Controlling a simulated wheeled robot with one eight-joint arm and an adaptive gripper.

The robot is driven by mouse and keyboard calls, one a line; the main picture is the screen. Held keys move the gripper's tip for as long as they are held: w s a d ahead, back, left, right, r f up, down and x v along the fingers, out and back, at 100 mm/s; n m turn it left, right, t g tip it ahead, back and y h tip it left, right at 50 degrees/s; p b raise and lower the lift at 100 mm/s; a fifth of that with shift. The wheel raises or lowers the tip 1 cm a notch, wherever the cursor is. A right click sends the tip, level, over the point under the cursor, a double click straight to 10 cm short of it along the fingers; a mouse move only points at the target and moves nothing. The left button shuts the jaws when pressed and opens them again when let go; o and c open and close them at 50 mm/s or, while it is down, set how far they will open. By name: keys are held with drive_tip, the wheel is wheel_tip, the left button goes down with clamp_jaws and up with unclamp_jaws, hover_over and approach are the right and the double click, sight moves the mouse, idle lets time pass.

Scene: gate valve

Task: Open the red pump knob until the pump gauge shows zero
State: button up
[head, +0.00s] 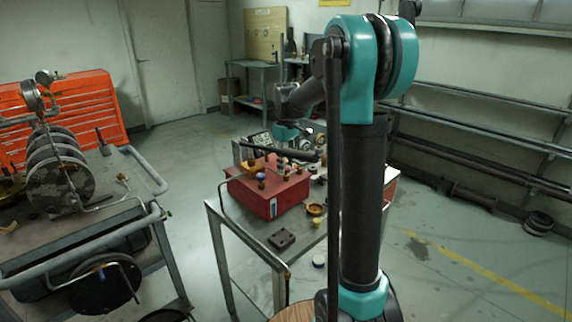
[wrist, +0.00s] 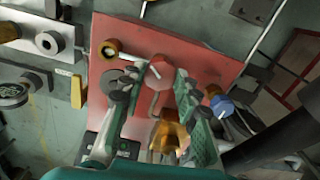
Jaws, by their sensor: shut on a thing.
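The pump is a red box (head: 268,196) on a metal table in the head view. Its red top panel (wrist: 205,65) fills the middle of the wrist view. The red knob (wrist: 160,72) has a white pointer line and sits between the fingertips of my gripper (wrist: 157,82), which is shut on it. In the head view my gripper (head: 287,150) is over the top of the box, and the knob there is too small to make out. A dark display (wrist: 95,143) shows partly beside my gripper; I cannot read a pump gauge value.
A brass part (wrist: 168,136) lies between my fingers. Loose parts, including a dark block (head: 282,239), lie on the table. A cart with pipework (head: 60,180) stands left.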

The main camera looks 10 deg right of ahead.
sight(286, 167)
drive_tip(key=n, duration=0.5)
drive_tip(key=shift+n, duration=0.3)
drive_tip(key=n, duration=0.5)
drive_tip(key=shift+n, duration=0.4)
drive_tip(key=o, duration=1.2)
drive_tip(key=shift+c, duration=0.2)
wheel_tip(286, 167, up, 12)
